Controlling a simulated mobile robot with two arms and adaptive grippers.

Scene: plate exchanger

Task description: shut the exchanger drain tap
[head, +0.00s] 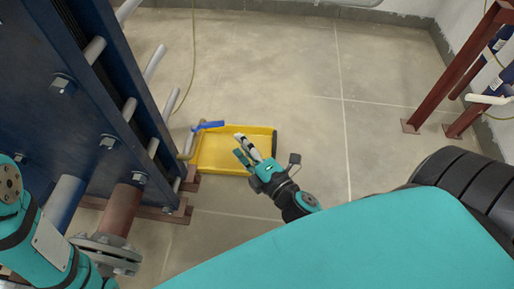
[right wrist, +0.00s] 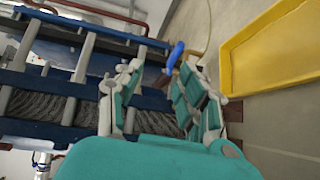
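The drain tap has a blue lever handle (head: 208,125) at the lower right edge of the dark blue exchanger (head: 60,80), above a yellow tray. In the right wrist view the blue handle (right wrist: 176,54) shows just beyond the fingertips. My right gripper (head: 239,146) is open and empty, a little below and to the right of the handle, apart from it. Its open fingers (right wrist: 160,75) also show in the right wrist view. My left arm shows at the lower left of the head view, but its gripper is out of view.
The yellow tray (head: 262,130) lies on the floor beside the exchanger's foot. A flanged pipe (head: 118,215) stands out from the exchanger at lower left. A red-brown steel frame (head: 455,80) stands at the right.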

